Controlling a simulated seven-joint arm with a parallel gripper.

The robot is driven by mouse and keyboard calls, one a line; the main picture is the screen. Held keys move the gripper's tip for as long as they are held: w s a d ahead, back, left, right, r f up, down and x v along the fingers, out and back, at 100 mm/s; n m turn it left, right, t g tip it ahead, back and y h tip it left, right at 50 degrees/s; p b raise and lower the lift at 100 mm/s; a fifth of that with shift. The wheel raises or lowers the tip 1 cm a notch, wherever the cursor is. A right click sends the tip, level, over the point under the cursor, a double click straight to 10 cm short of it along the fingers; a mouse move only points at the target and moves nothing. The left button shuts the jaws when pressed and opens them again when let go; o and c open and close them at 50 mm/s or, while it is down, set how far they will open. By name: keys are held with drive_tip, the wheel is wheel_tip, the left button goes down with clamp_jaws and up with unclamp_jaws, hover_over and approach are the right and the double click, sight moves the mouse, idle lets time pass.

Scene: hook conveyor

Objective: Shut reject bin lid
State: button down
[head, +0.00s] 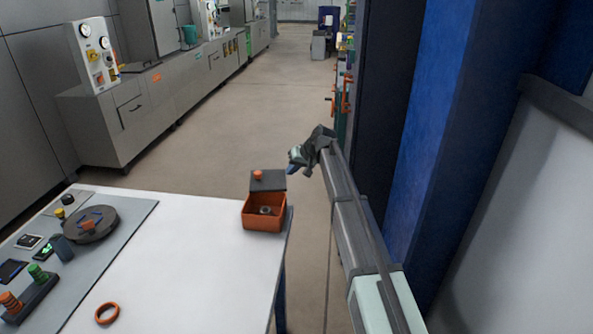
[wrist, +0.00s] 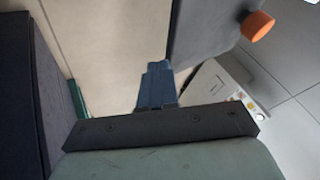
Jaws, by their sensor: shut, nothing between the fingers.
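The reject bin is a small orange open box (head: 263,218) at the far right corner of the white table in the head view. Its dark grey lid (head: 269,184) stands raised at the back edge, with an orange knob (head: 258,175) on it. A small dark ring-like part lies inside the bin. My gripper (head: 291,168) is just right of the raised lid and a little above it, apparently apart from it. In the wrist view my blue fingers (wrist: 157,85) are together and empty. The lid (wrist: 205,30) and its orange knob (wrist: 257,25) show just beyond them.
The white table (head: 190,260) holds a grey mat at left with a round dark turntable (head: 90,226) and several small parts. An orange ring (head: 107,313) lies near the front. A blue column (head: 430,130) stands close to my arm's right.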

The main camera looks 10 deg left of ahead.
sight(257, 183)
drive_tip(key=shift+w+a+n+g, duration=0.15)
drive_tip(key=shift+a+n+g, duration=0.45)
drive_tip(key=shift+a+n, duration=0.35)
drive_tip(key=a+n+g, duration=0.1)
drive_tip(key=a+n, duration=0.1)
drive_tip(key=n, duration=0.1)
drive_tip(key=shift+s+a+g+y, duration=0.1)
drive_tip(key=shift+s+g+y, duration=0.2)
drive_tip(key=shift+s+g, duration=0.1)
drive_tip(key=shift+n+g, duration=0.5)
drive_tip(key=shift+n, duration=0.15)
drive_tip(key=s+a, duration=0.2)
drive_tip(key=a, duration=0.1)
drive_tip(key=shift+s+a, duration=0.1)
drive_tip(key=shift+s, duration=0.15)
drive_tip(key=shift+s+a+n+g, duration=0.4)
drive_tip(key=shift+a+n+g, duration=0.15)
drive_tip(key=shift+n, duration=0.35)
drive_tip(key=shift+s+a, duration=0.35)
drive_tip(key=shift+s, duration=0.55)
drive_tip(key=shift+s+a, duration=0.35)
drive_tip(key=shift+s, duration=0.6)
